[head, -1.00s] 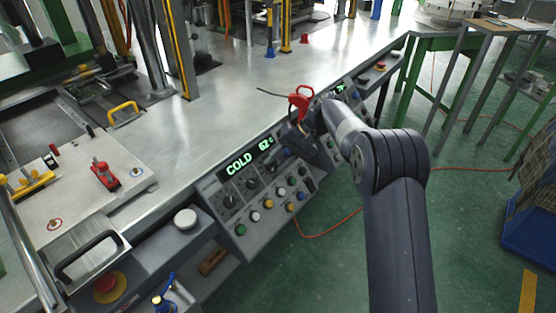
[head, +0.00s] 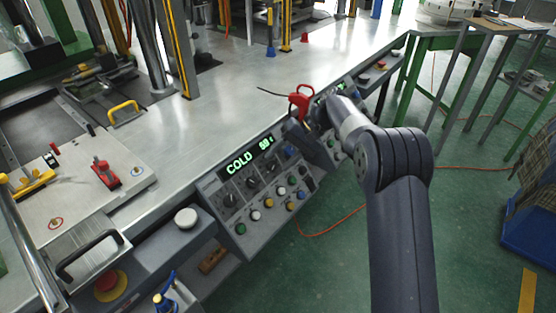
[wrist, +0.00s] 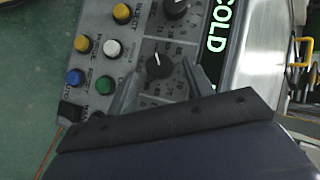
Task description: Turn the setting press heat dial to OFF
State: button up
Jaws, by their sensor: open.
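In the wrist view, a black heat dial (wrist: 159,66) with a white pointer line sits on a grey panel (wrist: 105,52). The dial lies between the tips of my gripper (wrist: 163,76), which is open and not closed on it. A second black dial (wrist: 176,8) is further up. A lit display (wrist: 217,30) reads COLD beside them. In the head view, my gripper (head: 318,115) is over the further control panel, which my arm partly hides. I cannot read the dial's setting.
Several coloured buttons sit beside the dial, including a white button (wrist: 113,48) and a green button (wrist: 105,84). A red handled object (head: 301,100) stands on the bench edge close to my gripper. The green floor (head: 300,270) is open in front.

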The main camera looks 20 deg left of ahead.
jog(key=p+v, duration=0.1)
jog(key=v, duration=0.8)
jog(key=shift+r, duration=0.1)
jog(key=b+x, duration=0.1)
jog(key=x, duration=0.9)
jog(key=shift+s+a+f, duration=0.1)
jog(key=shift+f, duration=0.15)
jog(key=shift+a+f+b, duration=0.1)
jog(key=shift+f+b, duration=0.05)
jog(key=shift+b, duration=0.2)
jog(key=shift+r, duration=0.2)
